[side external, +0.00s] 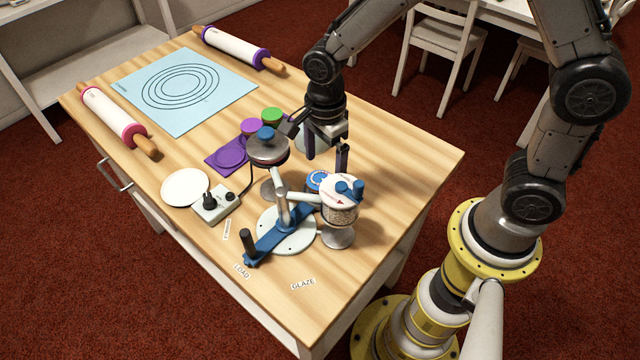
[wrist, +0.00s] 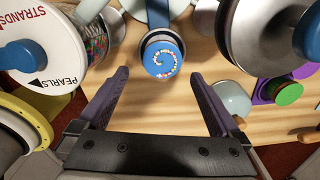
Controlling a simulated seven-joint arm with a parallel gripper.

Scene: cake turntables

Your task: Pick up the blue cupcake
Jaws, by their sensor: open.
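The blue cupcake (wrist: 162,57) has a round blue top with a curl of pale and coloured beads. It sits at the top middle of the wrist view, beyond my gripper's fingertips and roughly midway between them. In the side view the blue cupcake (side external: 317,180) is partly hidden behind the white-lidded sprinkle drum. My gripper (side external: 326,155) points down above and behind the turntable stand, near the cupcake. In the wrist view my gripper (wrist: 158,76) is open, with nothing between its purple fingers.
The sprinkle drum (side external: 340,212) and the grey-lidded head with a blue knob (side external: 267,151) flank the cupcake closely. A control box (side external: 215,204), white plate (side external: 185,187), purple cupcake (side external: 251,126) and green cupcake (side external: 271,115) stand left. The table's right part is clear.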

